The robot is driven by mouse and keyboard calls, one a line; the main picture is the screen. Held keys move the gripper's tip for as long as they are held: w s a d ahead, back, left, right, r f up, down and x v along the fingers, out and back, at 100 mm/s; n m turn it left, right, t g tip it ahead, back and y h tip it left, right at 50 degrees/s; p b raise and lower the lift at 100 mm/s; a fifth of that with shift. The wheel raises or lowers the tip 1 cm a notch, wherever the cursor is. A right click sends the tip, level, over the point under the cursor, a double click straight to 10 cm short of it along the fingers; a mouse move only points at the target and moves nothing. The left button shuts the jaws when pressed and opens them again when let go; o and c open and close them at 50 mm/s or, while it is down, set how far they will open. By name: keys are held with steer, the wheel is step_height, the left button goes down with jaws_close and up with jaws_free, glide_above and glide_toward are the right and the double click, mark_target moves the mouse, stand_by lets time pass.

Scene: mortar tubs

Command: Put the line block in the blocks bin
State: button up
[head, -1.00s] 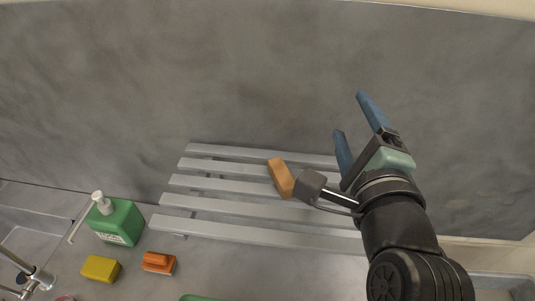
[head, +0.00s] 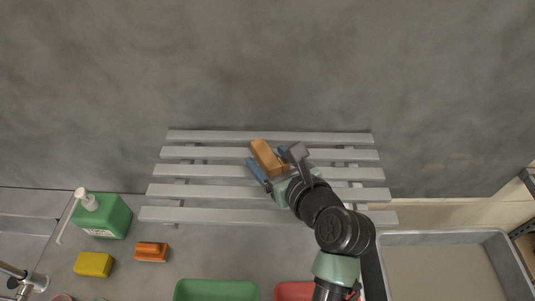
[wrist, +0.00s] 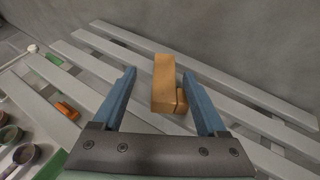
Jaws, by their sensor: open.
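The line block is an orange-tan wooden piece (head: 264,153) on the grey slatted rack, with a small step on one side. In the wrist view the line block (wrist: 163,84) lies between my two blue fingers, nearer the right one. My gripper (head: 267,168) is open around or just above it; I cannot tell the exact height gap. In the wrist view my gripper (wrist: 165,95) shows both fingers apart from each other. No blocks bin can be identified for certain; a green tray (head: 215,290) and a red tray (head: 295,291) show at the bottom edge.
The slatted rack (head: 200,170) stands against a grey wall. At left are a green soap bottle (head: 109,217), a yellow sponge (head: 93,264), an orange brush (head: 151,252) and a tap (head: 30,281). A large grey tub (head: 440,270) is at right.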

mark_target(263, 149)
steer(key=x, duration=0.1)
steer(key=p+x, duration=0.1)
steer(key=x, duration=0.2)
steer(key=shift+w+d+p, duration=0.1)
steer(key=shift+w+p, duration=0.2)
steer(key=shift+w, duration=0.2)
steer(key=shift+w+a+f, duration=0.25)
steer(key=shift+w+f, duration=0.05)
steer(key=shift+w, duration=0.1)
steer(key=shift+c, duration=0.3)
jaws_close()
